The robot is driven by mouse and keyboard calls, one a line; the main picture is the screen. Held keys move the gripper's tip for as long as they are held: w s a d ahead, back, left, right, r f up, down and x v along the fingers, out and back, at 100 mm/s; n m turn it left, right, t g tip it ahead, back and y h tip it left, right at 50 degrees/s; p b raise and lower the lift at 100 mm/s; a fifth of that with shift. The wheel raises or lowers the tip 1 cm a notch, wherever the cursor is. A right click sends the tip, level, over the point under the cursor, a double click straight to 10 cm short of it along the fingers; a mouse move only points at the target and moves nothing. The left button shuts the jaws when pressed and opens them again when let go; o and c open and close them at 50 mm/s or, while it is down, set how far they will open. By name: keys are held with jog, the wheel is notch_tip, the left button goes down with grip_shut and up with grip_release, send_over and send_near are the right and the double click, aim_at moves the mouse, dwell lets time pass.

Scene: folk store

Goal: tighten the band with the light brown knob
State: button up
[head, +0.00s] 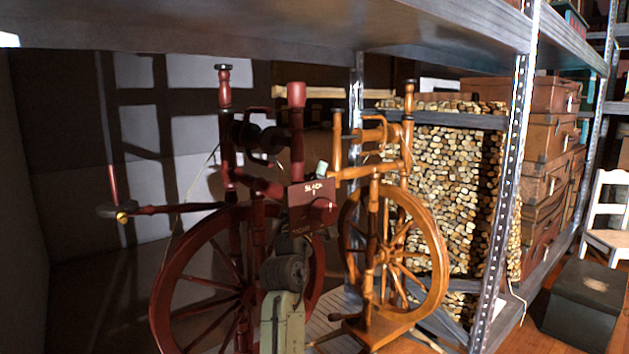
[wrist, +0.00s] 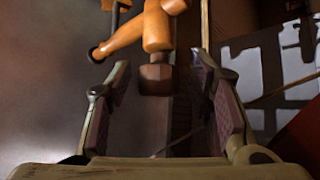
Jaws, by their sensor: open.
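The orange-brown spinning wheel (head: 430,235) stands behind and right of a dark red one (head: 165,290). In the wrist view, orange turned wood (wrist: 157,30) ends in a blunt, duller brown knob (wrist: 155,80). The knob shows between the two finger pads of my gripper (wrist: 161,72), nearer the left pad, with a visible gap on both sides. My gripper is open and holds nothing. Its exact depth to the knob is unclear. In the head view a sign hides most of my gripper, and I cannot make out the knob there.
A metal shelf (head: 440,35) runs overhead, with an upright post (head: 512,170) at right. Stacked logs (head: 450,190) and brown suitcases (head: 548,135) stand behind. A black box (head: 583,305) and white chair (head: 607,215) are far right.

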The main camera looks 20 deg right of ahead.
jog(key=s+a+f, duration=0.1)
jog(key=s+a, duration=0.7)
jog(key=s, duration=0.3)
jog(key=shift+s+a+f, duration=0.25)
jog(key=shift+s+f, duration=0.05)
jog(key=shift+s, duration=0.1)
